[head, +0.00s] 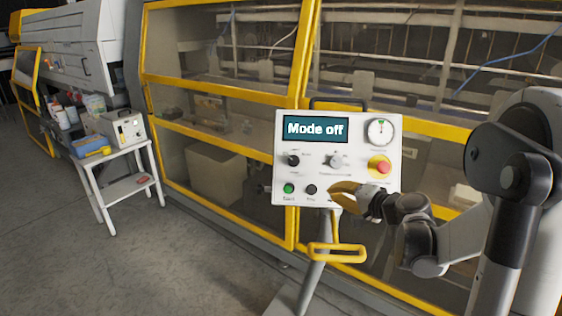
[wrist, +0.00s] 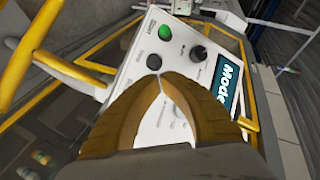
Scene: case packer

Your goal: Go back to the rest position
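My gripper (head: 336,190) is in front of the lower right part of a white control panel (head: 341,178) in the head view. In the wrist view, the brown fingers of my gripper (wrist: 161,80) meet at their tips with nothing between them. The panel also shows behind them in the wrist view (wrist: 178,62). Its display (head: 314,129) reads "Mode off". It has a green button (head: 289,188), a black button (head: 311,190), black and grey knobs, a red stop button on yellow (head: 380,166) and a dial. I cannot tell whether the fingertips touch the panel.
The panel stands on a post with a yellow handle (head: 337,253). Behind it is the yellow-framed machine (head: 222,146) with clear guards. A white table (head: 113,158) with a box and containers stands at the left. Grey floor (head: 110,265) is open at the lower left.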

